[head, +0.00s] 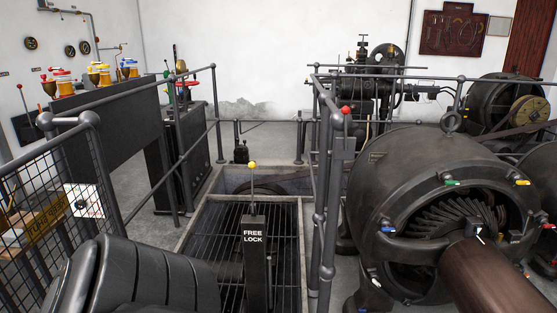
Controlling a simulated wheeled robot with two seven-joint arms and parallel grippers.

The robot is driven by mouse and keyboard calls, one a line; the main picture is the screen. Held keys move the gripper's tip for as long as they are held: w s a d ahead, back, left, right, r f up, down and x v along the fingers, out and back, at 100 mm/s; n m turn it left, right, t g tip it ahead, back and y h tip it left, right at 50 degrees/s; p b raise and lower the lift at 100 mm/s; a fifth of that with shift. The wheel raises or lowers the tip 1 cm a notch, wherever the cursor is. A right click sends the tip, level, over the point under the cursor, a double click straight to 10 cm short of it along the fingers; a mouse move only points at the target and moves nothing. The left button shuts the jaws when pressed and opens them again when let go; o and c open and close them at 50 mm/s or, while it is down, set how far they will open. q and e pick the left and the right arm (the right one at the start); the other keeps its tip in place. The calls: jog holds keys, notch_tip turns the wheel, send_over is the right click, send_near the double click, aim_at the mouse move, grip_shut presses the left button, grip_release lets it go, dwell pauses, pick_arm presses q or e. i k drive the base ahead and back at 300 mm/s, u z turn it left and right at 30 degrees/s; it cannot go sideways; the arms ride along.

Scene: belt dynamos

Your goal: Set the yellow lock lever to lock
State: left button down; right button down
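The yellow lock lever (252,165) has a round yellow knob on a thin, nearly upright rod. It rises from the top of a dark post (257,265) in the middle of the head view. White words on the post read FREE above LOCK. I cannot tell from the lever's stance which of the two it is set to. Neither of my grippers is in view, and nothing touches the knob.
The post stands before a floor grate (207,240). Dark railings (327,200) flank it, with a red-knobbed lever (346,110) on the right. A big dynamo (400,190) fills the right side. A black padded shape (145,280) and mesh panel (35,215) lie left.

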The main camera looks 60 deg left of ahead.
aim_at(252, 165)
jog(key=u, duration=2.4)
jog(key=i, duration=2)
jog(key=z, duration=0.95)
